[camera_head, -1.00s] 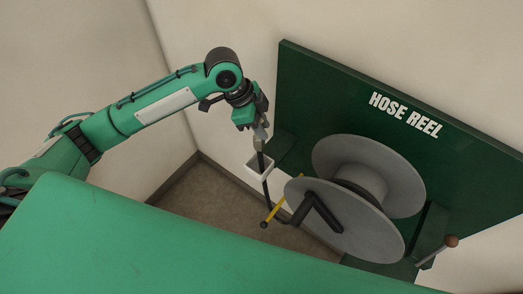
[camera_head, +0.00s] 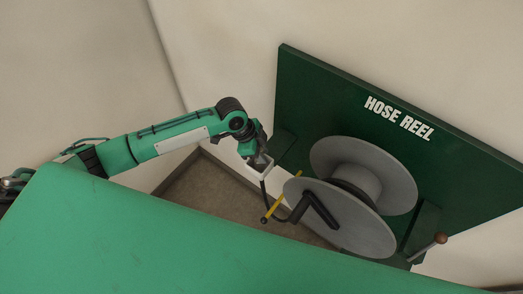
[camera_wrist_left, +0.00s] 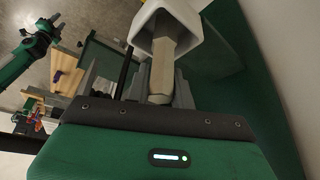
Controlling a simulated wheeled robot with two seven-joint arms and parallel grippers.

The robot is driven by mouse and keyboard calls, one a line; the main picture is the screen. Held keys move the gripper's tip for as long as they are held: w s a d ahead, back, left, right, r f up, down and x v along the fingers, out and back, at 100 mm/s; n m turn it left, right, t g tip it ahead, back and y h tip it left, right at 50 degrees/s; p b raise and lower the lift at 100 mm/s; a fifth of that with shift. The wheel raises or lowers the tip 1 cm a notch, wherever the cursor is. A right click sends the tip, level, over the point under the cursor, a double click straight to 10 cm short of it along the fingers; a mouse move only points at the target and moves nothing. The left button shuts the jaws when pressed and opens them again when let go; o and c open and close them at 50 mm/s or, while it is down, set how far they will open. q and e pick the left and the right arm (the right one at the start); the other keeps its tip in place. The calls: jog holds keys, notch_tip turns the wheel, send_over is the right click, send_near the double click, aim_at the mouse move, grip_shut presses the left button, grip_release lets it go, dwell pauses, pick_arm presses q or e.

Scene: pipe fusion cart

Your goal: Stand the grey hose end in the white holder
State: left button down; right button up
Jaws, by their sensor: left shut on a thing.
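My left gripper (camera_head: 260,162) is shut on the grey hose end (camera_wrist_left: 162,72), beside the hose reel. In the left wrist view the hose end stands between the two fingers and its far part shows within the mouth of the white holder (camera_wrist_left: 166,22). How deep it sits cannot be told. In the head view the white holder (camera_head: 246,165) is mostly hidden by the gripper. The black hose (camera_head: 263,192) hangs below and curves to the reel. A green and black arm part (camera_wrist_left: 30,48), likely my right arm, shows small in the left wrist view; its jaws are unclear.
The grey hose reel (camera_head: 335,215) with a black crank stands right of the gripper, before a green board (camera_head: 310,85). A yellow bar (camera_head: 282,197) juts out near the hose. A brown-knobbed lever (camera_head: 430,249) is at the lower right. Wall space left of the board is clear.

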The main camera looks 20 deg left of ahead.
pick_arm(q)
jog(key=shift+f, duration=0.15)
jog(key=c, duration=1.4)
grip_release()
jog(key=shift+o, duration=1.1)
pick_arm(e)
jog(key=shift+a, duration=0.5)
pick_arm(q)
jog(key=b+v, duration=0.3)
jog(key=v, duration=0.9)
jog(key=shift+b, duration=0.3)
pick_arm(e)
jog(key=shift+d+f, duration=0.2)
jog(key=shift+f, duration=0.7)
jog(key=shift+d+f, duration=0.15)
jog(key=shift+f, duration=0.7)
